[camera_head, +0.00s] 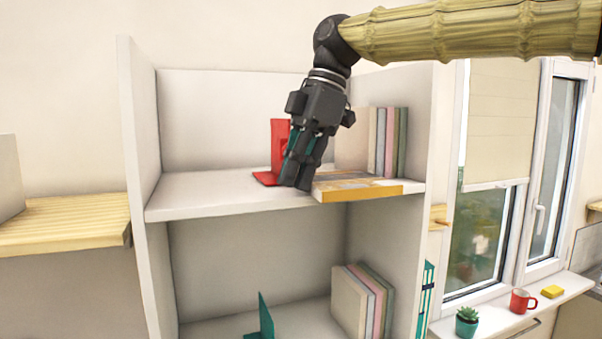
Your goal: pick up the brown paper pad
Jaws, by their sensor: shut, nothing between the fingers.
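The brown paper pad (362,191), a flat slab with a tan-orange front edge and a greyish top, lies on the upper shelf at its front right. My gripper (297,184) is black, points down and is shut with nothing in it. Its fingertips are just left of the pad, close to the shelf surface. I cannot tell whether they touch the pad or the shelf. The gripper hides part of the area behind it.
A red bookend (279,146) stands behind and left of my gripper. Upright books (385,142) stand behind the pad by the shelf's right wall. The upper shelf (205,191) is bare on the left. The lower shelf holds books (350,301) and a teal bookend (265,318).

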